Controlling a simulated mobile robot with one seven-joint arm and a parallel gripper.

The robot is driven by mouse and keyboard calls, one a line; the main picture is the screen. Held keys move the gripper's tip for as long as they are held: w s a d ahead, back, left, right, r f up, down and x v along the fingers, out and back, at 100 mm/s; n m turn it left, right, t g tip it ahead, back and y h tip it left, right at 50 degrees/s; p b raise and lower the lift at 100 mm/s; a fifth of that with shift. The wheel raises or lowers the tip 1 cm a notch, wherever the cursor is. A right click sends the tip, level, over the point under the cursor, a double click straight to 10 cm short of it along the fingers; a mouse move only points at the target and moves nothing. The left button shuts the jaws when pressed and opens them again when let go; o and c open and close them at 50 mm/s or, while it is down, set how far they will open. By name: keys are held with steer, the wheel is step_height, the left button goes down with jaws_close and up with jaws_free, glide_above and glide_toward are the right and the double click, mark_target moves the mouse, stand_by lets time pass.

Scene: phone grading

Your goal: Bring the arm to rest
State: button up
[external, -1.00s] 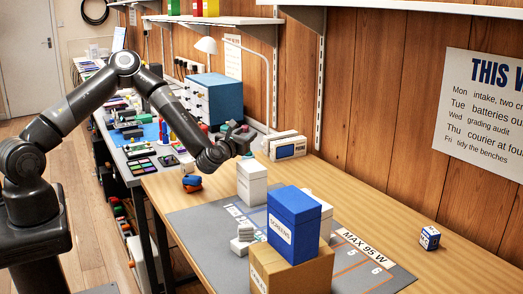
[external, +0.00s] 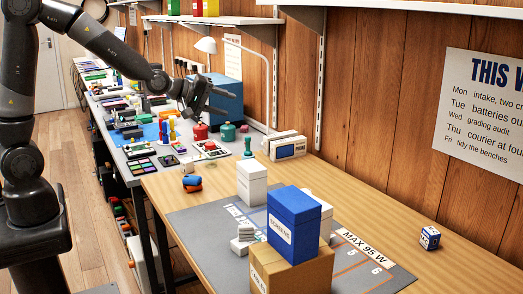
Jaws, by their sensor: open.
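My gripper (external: 208,103) is in the external view, raised above the grey bench at the back. It is open, with nothing seen between its fingers. It is apart from the things below it and overlaps the blue drawer cabinet (external: 228,90) in the picture. My arm bends high at the left and reaches right and slightly down to the gripper.
A blue box (external: 295,220) stands on a cardboard box (external: 300,272) on the grey mat (external: 205,228). A white box (external: 251,182) and a small blue-and-white box (external: 429,238) stand on the wooden bench. Many small things crowd the back bench. The right of the wooden bench is mostly clear.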

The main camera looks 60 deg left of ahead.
steer(key=s+a+m+g, duration=0.2)
steer(key=s+a+m, duration=0.1)
steer(key=s, duration=0.8)
steer(key=s+a+r+m+g+y, duration=0.1)
steer(key=s+a+m+g, duration=0.2)
steer(key=s, duration=0.9)
steer(key=s+a+r+m+g+y, duration=0.1)
steer(key=s+a+m, duration=0.4)
steer(key=s, duration=0.7)
steer(key=shift+a+r+m+g, duration=0.15)
steer(key=shift+m+g, duration=0.75)
steer(key=shift+m, duration=0.2)
